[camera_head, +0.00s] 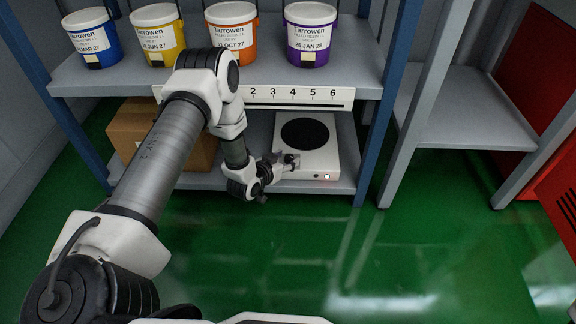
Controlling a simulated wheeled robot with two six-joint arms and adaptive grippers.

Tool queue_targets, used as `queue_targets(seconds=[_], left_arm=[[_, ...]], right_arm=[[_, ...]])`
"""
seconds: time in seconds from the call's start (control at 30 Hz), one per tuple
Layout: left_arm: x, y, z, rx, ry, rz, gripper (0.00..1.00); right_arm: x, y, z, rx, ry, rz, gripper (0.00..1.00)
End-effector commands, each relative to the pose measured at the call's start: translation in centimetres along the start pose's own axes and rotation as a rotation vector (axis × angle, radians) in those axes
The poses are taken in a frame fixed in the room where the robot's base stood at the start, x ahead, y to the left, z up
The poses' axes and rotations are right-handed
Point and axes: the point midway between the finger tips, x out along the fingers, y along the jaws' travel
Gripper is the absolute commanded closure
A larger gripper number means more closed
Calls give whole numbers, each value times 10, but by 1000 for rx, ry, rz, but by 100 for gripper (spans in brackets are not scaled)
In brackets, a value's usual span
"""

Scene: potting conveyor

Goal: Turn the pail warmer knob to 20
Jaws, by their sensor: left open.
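The pail warmer (318,160) is a white box with a round black plate (305,133) on top. It stands on the lower shelf, right of the cardboard box. A small red light shows on its front face, near the right end. My left gripper (289,161) is at the warmer's front left, with its fingers close to the front edge. It is open; whether it touches the knob cannot be told. The knob and its markings are too small or hidden behind the gripper to read. My right gripper is not in view.
Several pails stand on the upper shelf: blue (93,40), yellow (158,35), orange (231,32) and purple (309,35). A numbered strip (300,95) runs along that shelf's edge. A cardboard box (135,128) sits behind my left arm. The green floor (400,250) in front is clear.

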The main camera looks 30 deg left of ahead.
Motion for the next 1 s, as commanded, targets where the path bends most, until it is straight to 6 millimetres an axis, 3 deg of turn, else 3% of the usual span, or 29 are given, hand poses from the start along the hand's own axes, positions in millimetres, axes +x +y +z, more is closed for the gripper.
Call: queue_targets(seconds=[0.1,0.33,0.37,0.5,1.0], left_arm=[[13,1,2,0,0,1,46],[13,1,0,-1,-3,0,46],[13,1,0,-1,-3,0,53],[13,1,0,-1,-3,0,100],[12,3,-1,-23,-4,-54,100]], right_arm=[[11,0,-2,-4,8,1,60],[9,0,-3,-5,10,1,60],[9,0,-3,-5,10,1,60],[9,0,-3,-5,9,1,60],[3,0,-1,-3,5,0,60]])
